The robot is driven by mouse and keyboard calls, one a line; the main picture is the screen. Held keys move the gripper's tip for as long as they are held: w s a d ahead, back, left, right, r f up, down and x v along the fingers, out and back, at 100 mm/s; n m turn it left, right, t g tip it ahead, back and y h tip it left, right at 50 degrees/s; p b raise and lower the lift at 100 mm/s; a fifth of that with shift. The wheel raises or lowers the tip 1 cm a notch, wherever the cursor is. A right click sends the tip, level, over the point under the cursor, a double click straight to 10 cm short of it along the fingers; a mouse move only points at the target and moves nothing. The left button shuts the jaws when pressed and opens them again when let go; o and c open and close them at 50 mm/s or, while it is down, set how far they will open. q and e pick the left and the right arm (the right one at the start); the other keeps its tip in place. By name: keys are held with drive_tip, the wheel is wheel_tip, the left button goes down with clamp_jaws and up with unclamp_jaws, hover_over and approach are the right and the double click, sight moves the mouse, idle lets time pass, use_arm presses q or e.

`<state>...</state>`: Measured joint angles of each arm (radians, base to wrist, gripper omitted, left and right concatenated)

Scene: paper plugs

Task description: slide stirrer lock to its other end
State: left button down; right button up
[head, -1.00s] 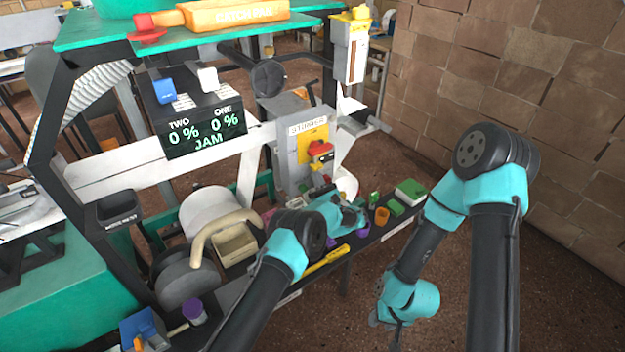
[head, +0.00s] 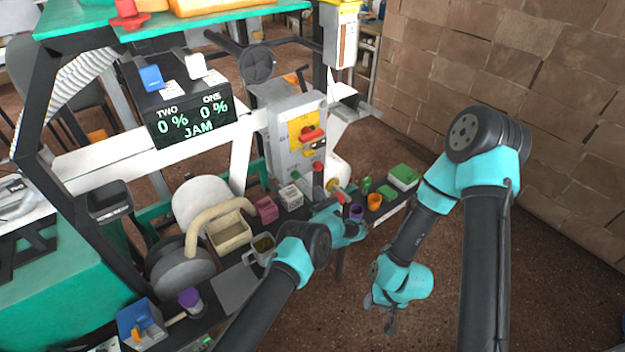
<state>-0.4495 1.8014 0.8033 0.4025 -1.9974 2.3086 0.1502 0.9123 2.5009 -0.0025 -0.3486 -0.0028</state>
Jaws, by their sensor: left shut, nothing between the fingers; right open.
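The stirrer box (head: 279,140) is a grey cabinet at centre in the head view. It has a yellow plate (head: 297,125) with a red handle (head: 311,135) across it. A small yellow piece (head: 309,153) sits just below the handle; I cannot tell for certain whether it is the lock. My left gripper (head: 341,196) is shut and empty, below and to the right of the handle and apart from it. Its fingertips are small and partly lost against the clutter. My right gripper (head: 389,321) is open and empty, hanging low over the floor, well away from the box.
A dark shelf below the box holds a beige tray (head: 230,238), a purple cup (head: 356,212), an orange cup (head: 374,202) and green blocks (head: 403,176). A red-topped post (head: 318,168) stands near my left gripper. A display (head: 196,122) reads JAM. Open floor lies right.

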use_arm(q)
drive_tip(key=shift+v, duration=1.15)
drive_tip(key=shift+h, duration=0.3)
drive_tip(key=w+a+f+m+g+h, duration=0.35)
drive_tip(key=w+a+m+h, duration=0.25)
drive_tip(key=a+m+h, duration=0.8)
drive_tip(key=s+a+f+m+g+h, duration=0.1)
drive_tip(key=s+a+f+m+g, duration=0.4)
drive_tip(key=m, duration=0.3)
drive_tip(key=s+a+f+m+g, duration=0.2)
drive_tip(key=s+a+m+g, duration=0.25)
drive_tip(key=s+m, duration=0.3)
drive_tip(key=s+a+r+m+g, duration=0.1)
drive_tip(key=s+a+m+g, duration=0.2)
drive_tip(key=s, duration=0.7)
drive_tip(key=s+a+r+m+g+h, duration=0.1)
drive_tip(key=s+a+m+g, duration=0.2)
drive_tip(key=s, duration=0.7)
drive_tip(key=s+a+r+m+g+h, duration=0.1)
drive_tip(key=s+a+m+g, duration=0.2)
drive_tip(key=s, duration=0.8)
drive_tip(key=shift+a+r+m, duration=0.25)
drive_tip(key=shift+r+m, duration=0.05)
drive_tip(key=shift+m, duration=0.45)
